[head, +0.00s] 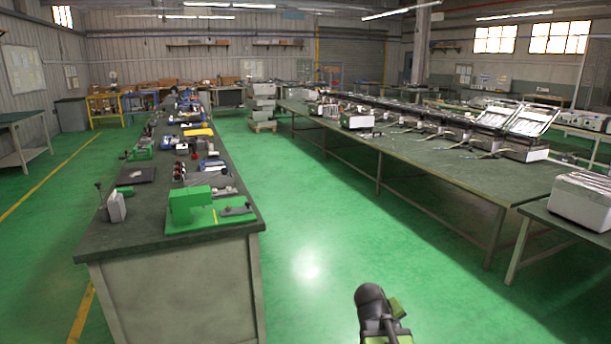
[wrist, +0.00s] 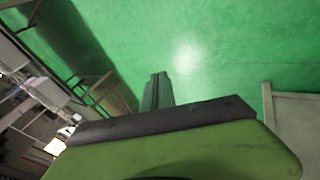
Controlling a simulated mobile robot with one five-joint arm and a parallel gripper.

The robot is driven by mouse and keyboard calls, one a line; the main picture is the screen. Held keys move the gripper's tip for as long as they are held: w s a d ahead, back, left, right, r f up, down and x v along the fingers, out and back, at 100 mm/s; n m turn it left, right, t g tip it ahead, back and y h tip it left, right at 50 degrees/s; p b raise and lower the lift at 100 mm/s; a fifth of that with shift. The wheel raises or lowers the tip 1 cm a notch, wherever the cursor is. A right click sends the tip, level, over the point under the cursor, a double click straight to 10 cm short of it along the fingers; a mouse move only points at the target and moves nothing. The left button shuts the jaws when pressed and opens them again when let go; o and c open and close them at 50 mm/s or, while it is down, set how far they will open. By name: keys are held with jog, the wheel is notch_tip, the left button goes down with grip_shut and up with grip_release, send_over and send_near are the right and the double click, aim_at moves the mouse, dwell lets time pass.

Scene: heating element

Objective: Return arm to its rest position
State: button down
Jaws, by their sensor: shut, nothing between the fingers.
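My gripper (wrist: 158,78) shows in the wrist view as narrow dark fingers pressed together, beyond a dark bar and a broad green body. The fingers are shut with nothing between them, over bare green floor. In the head view, part of my arm (head: 376,312), dark and green, rises at the bottom edge, right of centre. It stands over the floor between the two rows of tables, apart from both. The rest of the arm is out of the head view.
A long workbench (head: 118,235) stands on the left, with a green fixture (head: 190,205) and several small tools on top. A long table (head: 440,165) with equipment runs along the right. A white box (head: 583,200) sits at the right edge. The green floor (head: 310,240) between is clear.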

jog(key=s+a+f+m+g+y, duration=0.1)
jog(key=s+a+f+g+y, duration=0.2)
jog(key=a, duration=0.4)
jog(key=s+a+f+m+g+y, duration=0.1)
jog(key=s+a+y, duration=0.2)
jog(key=s+a, duration=0.4)
notch_tip(320, 180, up, 12)
jog(key=w+p, duration=0.1)
jog(key=p, duration=1.1)
jog(key=shift+a, duration=0.2)
jog(key=shift+w, duration=0.1)
